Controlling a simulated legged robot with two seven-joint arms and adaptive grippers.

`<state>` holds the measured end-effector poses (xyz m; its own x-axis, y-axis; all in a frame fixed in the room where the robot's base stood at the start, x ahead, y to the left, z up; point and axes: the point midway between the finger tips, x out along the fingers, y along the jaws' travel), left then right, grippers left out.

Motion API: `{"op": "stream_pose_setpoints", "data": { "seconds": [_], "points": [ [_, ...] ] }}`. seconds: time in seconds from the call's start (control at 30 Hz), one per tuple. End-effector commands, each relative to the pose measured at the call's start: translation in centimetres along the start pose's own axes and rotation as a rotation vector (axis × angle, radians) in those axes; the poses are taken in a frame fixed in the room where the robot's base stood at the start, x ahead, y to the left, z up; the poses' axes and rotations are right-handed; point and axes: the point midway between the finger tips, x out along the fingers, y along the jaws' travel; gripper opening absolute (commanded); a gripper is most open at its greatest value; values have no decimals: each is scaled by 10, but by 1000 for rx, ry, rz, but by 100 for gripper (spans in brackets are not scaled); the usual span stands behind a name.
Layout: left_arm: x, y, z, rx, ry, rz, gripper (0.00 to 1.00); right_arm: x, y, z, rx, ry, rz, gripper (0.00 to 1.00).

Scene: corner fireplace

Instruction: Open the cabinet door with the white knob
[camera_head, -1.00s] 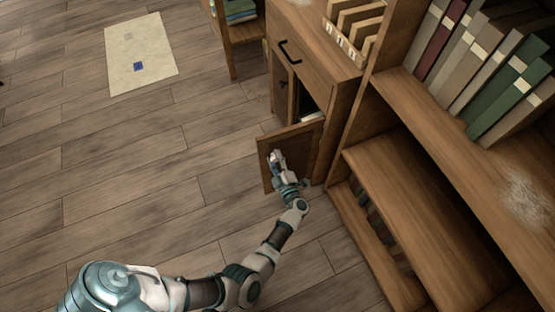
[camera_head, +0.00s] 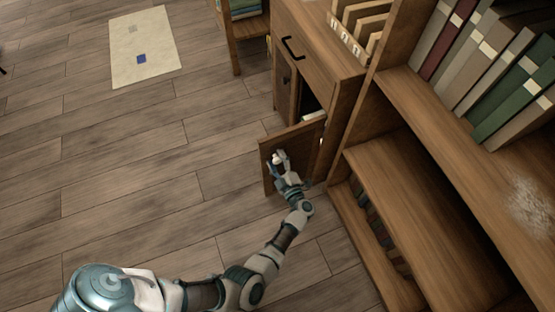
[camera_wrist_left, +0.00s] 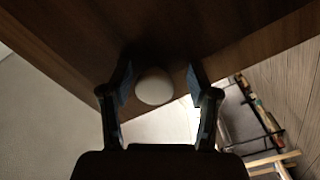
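The brown wooden cabinet door (camera_head: 268,178) stands ajar, swung out from the low cabinet (camera_head: 345,92). A dark opening shows behind it. The round white knob (camera_wrist_left: 154,87) is on the door's face and shows clearly in the left wrist view. In the head view my left gripper (camera_head: 279,165) is at the door's outer face and largely covers the knob. In the left wrist view my left gripper (camera_wrist_left: 160,85) is open, with one finger on each side of the knob and a small gap on both sides. My right gripper is not in view.
A drawer with a black handle (camera_head: 292,48) is above the door. Bookshelves (camera_head: 420,200) with several books stand close on the right. A cream rug (camera_head: 145,45) lies at the upper left. The wooden floor left of the door is clear.

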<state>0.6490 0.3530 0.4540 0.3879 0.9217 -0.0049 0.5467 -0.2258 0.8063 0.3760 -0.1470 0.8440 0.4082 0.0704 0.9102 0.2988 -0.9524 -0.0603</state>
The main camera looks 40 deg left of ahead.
Motion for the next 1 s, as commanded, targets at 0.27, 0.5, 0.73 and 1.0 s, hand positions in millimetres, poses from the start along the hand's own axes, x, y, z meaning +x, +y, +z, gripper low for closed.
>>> {"op": "stream_pose_setpoints", "data": {
  "seconds": [0.27,0.5,0.73,1.0],
  "points": [
    [-9,2,0,-2,-1,2,61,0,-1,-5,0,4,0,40],
    [-55,0,0,-1,-2,4,61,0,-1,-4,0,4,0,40],
    [-101,-1,1,1,-1,2,61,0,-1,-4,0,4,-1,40],
    [-120,-1,2,1,1,1,61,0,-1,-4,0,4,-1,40]
  ]
}}
